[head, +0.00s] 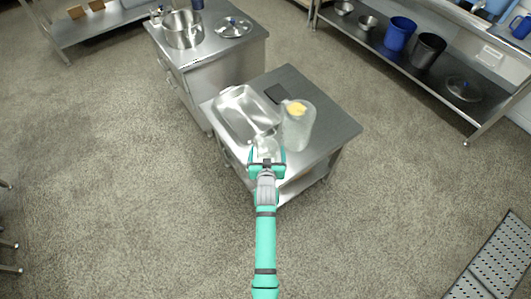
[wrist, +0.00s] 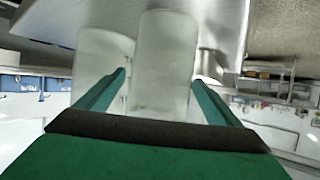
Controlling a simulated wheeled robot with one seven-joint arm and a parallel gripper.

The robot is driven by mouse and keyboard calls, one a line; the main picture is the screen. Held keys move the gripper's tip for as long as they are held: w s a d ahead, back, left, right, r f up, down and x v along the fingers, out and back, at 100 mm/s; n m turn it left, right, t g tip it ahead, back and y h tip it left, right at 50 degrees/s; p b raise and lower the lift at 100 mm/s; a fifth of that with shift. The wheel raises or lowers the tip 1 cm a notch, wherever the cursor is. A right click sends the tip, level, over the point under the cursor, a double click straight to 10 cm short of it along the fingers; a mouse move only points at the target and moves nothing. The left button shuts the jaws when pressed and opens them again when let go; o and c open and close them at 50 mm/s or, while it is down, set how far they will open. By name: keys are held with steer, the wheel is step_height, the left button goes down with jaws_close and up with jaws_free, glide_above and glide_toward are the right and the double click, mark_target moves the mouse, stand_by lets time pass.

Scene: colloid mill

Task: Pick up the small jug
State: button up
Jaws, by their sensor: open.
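The small jug (head: 268,146) is clear and stands near the front edge of a steel table, partly hidden by my gripper (head: 267,160). In the wrist view, the small jug (wrist: 165,55) appears as a pale translucent cylinder between the two open fingers of my gripper (wrist: 160,77). The fingers are on either side of it; I cannot tell whether they touch it. The jug's handle cannot be made out.
A larger jug (head: 298,126) with yellow contents stands close on the right; it also shows in the wrist view (wrist: 100,55). A steel tray (head: 241,98) lies behind to the left, and a small black object (head: 276,93) behind. The table's right side (head: 335,125) is clear.

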steer(key=shift+w+f, duration=0.2)
steer(key=shift+w, duration=0.25)
steer(key=c, duration=1.2)
steer(key=shift+r, duration=0.15)
